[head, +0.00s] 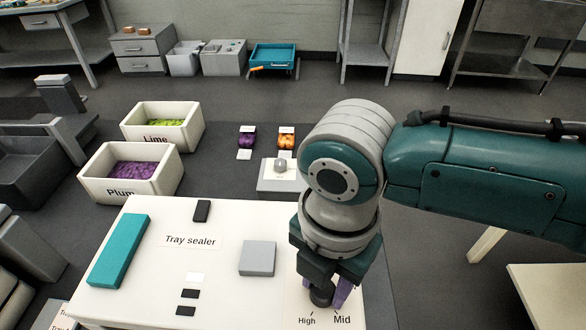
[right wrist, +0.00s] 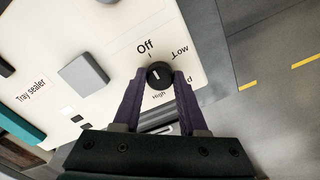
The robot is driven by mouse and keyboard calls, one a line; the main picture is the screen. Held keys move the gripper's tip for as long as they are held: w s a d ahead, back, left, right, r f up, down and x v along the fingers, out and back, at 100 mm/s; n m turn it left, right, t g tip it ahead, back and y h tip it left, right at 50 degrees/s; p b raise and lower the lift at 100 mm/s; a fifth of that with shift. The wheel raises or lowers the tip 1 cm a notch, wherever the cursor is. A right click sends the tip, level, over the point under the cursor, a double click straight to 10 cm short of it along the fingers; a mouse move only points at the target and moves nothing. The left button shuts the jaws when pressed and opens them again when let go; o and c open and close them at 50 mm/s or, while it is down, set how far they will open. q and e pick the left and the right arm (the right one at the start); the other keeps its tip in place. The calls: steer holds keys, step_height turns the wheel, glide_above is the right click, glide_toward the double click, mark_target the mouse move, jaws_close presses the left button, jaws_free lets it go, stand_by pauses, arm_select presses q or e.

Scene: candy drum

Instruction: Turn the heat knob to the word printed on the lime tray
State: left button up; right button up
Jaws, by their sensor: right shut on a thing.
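The heat knob (right wrist: 160,68) is black and round with a short white mark on its face. The mark sits roughly on the Off side; its exact heading is hard to tell. Off, Low and High are readable around it, and Mid is partly hidden by a finger. My right gripper (right wrist: 159,76) is shut on the knob, one finger on each side. In the head view the gripper points down over the knob (head: 320,298), with High and Mid showing in front. A bin labelled Lime (head: 191,137) holds green pieces; no heat word is readable on it.
The white tray sealer (head: 215,285) carries a grey block (head: 258,258), a teal bar (head: 119,250) and small dark pads.

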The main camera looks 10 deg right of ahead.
jaws_close()
steer(key=shift+r+m+p, duration=0.15)
steer(key=shift+m+p, duration=0.65)
steer(key=shift+m, duration=0.4)
steer(key=m+p, duration=0.1)
steer(key=m, duration=0.2)
steer(key=shift+s+m+p, duration=0.1)
steer(key=shift+m+p, duration=0.2)
steer(key=m+p, duration=0.1)
steer(key=m, duration=0.3)
steer(key=shift+p, duration=0.3)
steer(key=shift+m+p, duration=0.4)
steer(key=shift+m, duration=1.4)
steer(key=o, duration=1.1)
jaws_free()
